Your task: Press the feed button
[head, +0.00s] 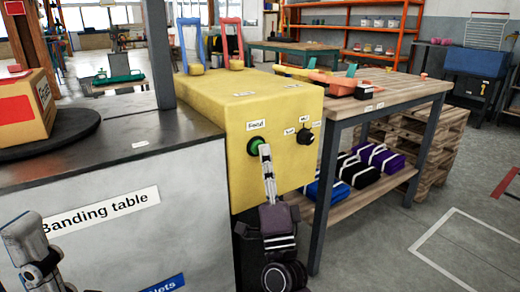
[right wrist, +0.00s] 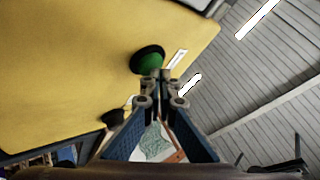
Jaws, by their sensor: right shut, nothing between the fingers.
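The green feed button (head: 254,144) with a dark collar sits on the front face of the yellow machine (head: 232,120), under a small white label. My right gripper (head: 264,150) is shut and empty, with its fingertips at the lower right edge of the button in the head view. In the right wrist view the green button (right wrist: 148,60) is just beyond the closed fingertips (right wrist: 158,76), which overlap its lower edge. I cannot tell whether they touch it. Part of my left arm shows at the lower left of the head view; its gripper is not visible.
A black knob (head: 305,136) with small labels is right of the button. The banding table (head: 130,160) with a cardboard box (head: 28,108) stands left. A wooden workbench (head: 385,100) with dark and purple bundles on its lower shelf stands right. Floor is clear at lower right.

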